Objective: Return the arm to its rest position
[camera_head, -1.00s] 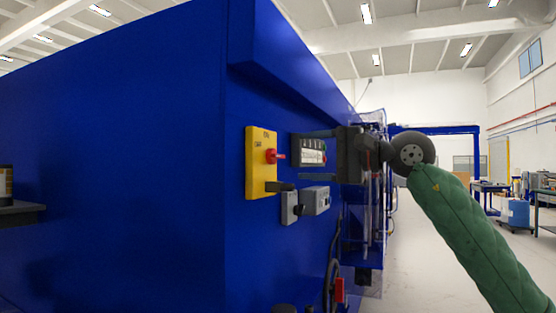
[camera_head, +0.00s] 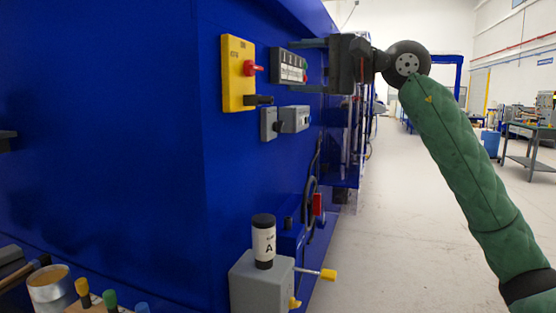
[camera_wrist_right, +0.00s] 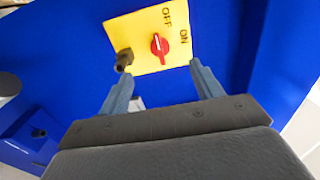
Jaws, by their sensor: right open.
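My right arm (camera_head: 470,180), in a green padded sleeve, is raised and reaches up to the blue machine wall. Its right gripper (camera_head: 290,66) is open and empty, its two fingers pointing left toward the wall. In the wrist view the right gripper (camera_wrist_right: 160,72) has its fingers well apart, with nothing between the tips. Beyond them is the yellow switch plate (camera_wrist_right: 145,25) with a red knob (camera_wrist_right: 159,44) and the words OFF and ON. In the head view the yellow plate (camera_head: 235,75) is left of the fingers.
A small display box (camera_head: 288,68) and a grey switch box (camera_head: 295,118) are on the wall near the fingers. Below stands a grey block (camera_head: 262,280) with a black bottle (camera_head: 263,240) marked A. Open floor (camera_head: 400,230) lies right of the machine.

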